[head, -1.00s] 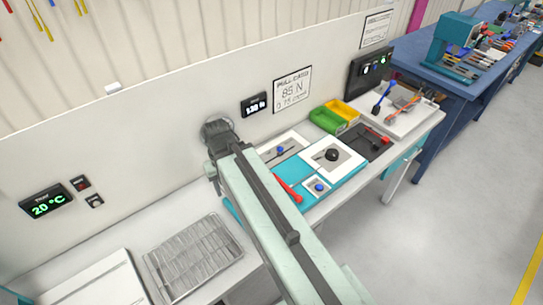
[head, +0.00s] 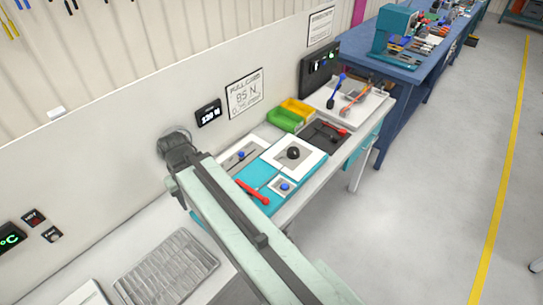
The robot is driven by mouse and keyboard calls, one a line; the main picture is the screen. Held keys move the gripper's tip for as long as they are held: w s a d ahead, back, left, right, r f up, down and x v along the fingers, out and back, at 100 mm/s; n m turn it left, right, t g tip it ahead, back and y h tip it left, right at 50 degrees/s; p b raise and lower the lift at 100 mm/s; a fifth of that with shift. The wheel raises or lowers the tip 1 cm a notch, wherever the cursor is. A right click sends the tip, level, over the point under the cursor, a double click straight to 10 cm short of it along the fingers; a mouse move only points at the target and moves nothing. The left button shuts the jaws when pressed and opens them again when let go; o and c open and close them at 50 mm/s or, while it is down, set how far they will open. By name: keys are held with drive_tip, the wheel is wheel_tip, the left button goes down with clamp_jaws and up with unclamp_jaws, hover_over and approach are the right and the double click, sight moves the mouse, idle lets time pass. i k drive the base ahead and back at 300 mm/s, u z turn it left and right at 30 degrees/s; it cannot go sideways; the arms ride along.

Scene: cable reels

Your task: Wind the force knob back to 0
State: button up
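A round black knob (head: 293,153) stands on a white square plate (head: 310,160) on the bench; it may be the force knob, but no label on it is legible. Smaller blue knobs sit on a plate at its left (head: 241,154) and on a small plate in front (head: 285,187). A small display (head: 208,113) on the back panel shows lit digits, seemingly with an N, too small to read surely. My pale green arm crosses the lower middle, left of the knobs. My gripper cannot be made out in this view.
A red-handled lever (head: 254,192) lies between my arm and the knobs. Green (head: 284,120) and yellow (head: 298,109) bins stand behind. A dark plate with a red lever (head: 325,132) and a white board (head: 345,105) lie right. Open floor is at right.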

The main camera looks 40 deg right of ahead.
sight(293, 153)
drive_tip(key=k, duration=0.5)
drive_tip(key=u, duration=2.2)
drive_tip(key=k, duration=1.25)
drive_tip(key=z, duration=0.8)
drive_tip(key=i, duration=1.05)
